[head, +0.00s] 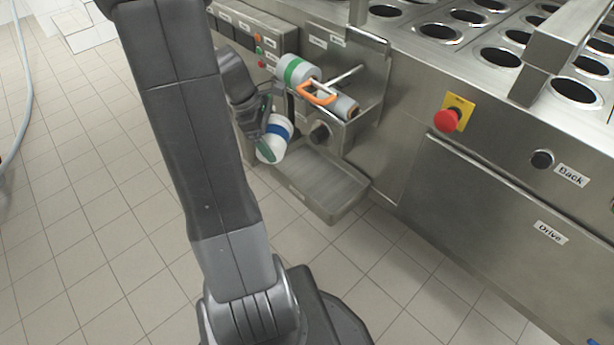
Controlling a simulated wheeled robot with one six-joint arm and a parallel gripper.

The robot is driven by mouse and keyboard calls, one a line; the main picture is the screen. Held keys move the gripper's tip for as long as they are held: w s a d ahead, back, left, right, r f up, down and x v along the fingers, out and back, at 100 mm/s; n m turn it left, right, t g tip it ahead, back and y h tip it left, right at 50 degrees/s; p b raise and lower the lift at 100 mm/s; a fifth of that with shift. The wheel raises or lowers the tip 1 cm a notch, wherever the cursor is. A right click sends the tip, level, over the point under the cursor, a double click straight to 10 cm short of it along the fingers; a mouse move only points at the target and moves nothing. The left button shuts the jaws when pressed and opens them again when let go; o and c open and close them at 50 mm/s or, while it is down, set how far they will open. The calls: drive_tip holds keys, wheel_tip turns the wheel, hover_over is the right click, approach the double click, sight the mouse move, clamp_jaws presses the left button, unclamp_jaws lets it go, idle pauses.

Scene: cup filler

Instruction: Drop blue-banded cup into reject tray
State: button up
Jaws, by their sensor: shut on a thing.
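The blue-banded cup (270,149) is white with a blue band and is tilted. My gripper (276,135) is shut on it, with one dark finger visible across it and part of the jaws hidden. The reject tray (355,199) is a grey metal tray low on the front of the machine. The cup is at the tray's left end, above the level of its rim; whether it is over the tray or just beside it I cannot tell. The visible tray floor looks empty.
A green-banded cup (295,70) lies on its side above the tray, near an orange handle (318,96). A round dark knob (319,132) juts out above the tray. A red emergency button (446,120) is to the right. Tiled floor (90,200) is clear at left.

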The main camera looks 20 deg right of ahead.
wheel_tip(320, 180, down, 9)
drive_tip(key=b, duration=0.2)
drive_tip(key=shift+b, duration=0.3)
drive_tip(key=d, duration=0.1)
drive_tip(key=s+d, duration=0.1)
drive_tip(key=d, duration=0.1)
drive_tip(key=shift+s+d+f+b, duration=0.15)
drive_tip(key=shift+s+f+b, duration=0.15)
drive_tip(key=shift+b, duration=0.05)
drive_tip(key=shift+c, duration=0.4)
drive_tip(key=shift+s+d, duration=0.3)
drive_tip(key=shift+d, duration=0.4)
drive_tip(key=d, duration=0.1)
drive_tip(key=s+d+b, duration=0.1)
drive_tip(key=shift+s+d+f, duration=0.2)
drive_tip(key=shift+d+f, duration=0.15)
drive_tip(key=shift+w+a+f, duration=0.1)
drive_tip(key=shift+f, duration=0.05)
drive_tip(key=shift+f+b, duration=0.2)
drive_tip(key=shift+b, duration=0.15)
drive_tip(key=o, duration=0.8)
drive_tip(key=shift+o, duration=0.2)
